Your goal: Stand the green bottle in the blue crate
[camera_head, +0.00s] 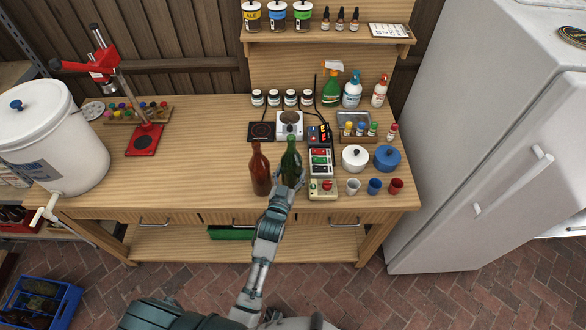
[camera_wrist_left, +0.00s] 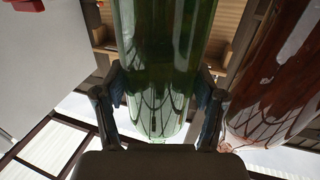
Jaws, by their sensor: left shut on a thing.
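The green bottle (camera_head: 291,160) is upright at the front of the wooden workbench. My left gripper (camera_head: 292,182) is shut around its lower body. In the left wrist view the green bottle (camera_wrist_left: 165,60) fills the space between the two fingers (camera_wrist_left: 160,110). Whether its base touches the bench is hard to tell. A brown bottle (camera_head: 260,170) stands close to its left in the head view; it also shows at the right of the wrist view (camera_wrist_left: 280,90). The blue crate (camera_head: 62,313) is on the brick floor at the lower left, partly cut off, with dark bottle-like things inside. My right gripper is not in view.
The workbench (camera_head: 200,160) holds a white bucket (camera_head: 45,140), a red capper (camera_head: 145,138), a white pot (camera_head: 355,157), a blue pot (camera_head: 387,158) and small cups (camera_head: 375,186). A device with a red knob (camera_head: 323,189) is right beside the gripper. A fridge (camera_head: 480,130) stands at right.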

